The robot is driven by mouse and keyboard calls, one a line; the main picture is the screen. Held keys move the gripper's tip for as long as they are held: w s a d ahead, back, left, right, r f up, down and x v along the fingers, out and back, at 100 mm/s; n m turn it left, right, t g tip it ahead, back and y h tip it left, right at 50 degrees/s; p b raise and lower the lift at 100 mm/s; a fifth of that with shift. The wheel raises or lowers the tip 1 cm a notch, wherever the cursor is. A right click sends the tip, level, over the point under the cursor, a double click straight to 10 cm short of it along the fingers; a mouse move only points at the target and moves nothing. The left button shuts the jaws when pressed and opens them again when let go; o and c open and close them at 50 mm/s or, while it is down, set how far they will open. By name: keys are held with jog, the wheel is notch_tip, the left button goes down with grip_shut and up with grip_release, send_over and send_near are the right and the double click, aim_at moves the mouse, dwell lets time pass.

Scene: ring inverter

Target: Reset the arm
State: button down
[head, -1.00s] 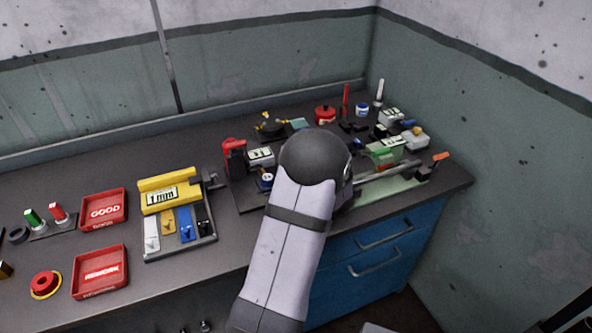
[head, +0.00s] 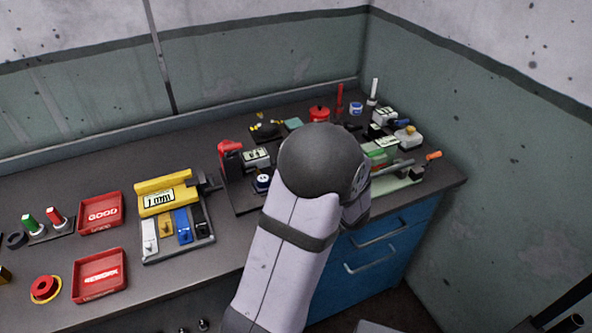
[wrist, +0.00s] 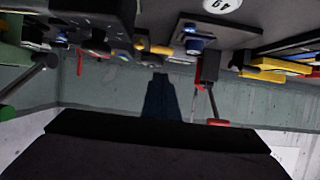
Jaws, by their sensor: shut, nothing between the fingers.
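My arm reaches up from the bottom of the head view, with its rounded dark joint in front of the right part of the bench. My gripper is hidden behind the arm there. In the wrist view my gripper (wrist: 160,82) shows as a dark, narrow shape with its fingers together and nothing between them. It points toward the grey-green wall, and the bench things appear upside down along the top of that view. No held object shows.
The yellow 1 mm holder (head: 168,193), the red GOOD tray (head: 101,213) and the red REWORK tray (head: 100,276) sit left of my arm. A cluttered fixture with an orange-tipped handle (head: 433,155) is at the right. Bare bench (head: 60,182) lies at the back left.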

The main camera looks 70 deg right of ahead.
jog(key=shift+v, duration=1.05)
jog(key=shift+f, duration=0.15)
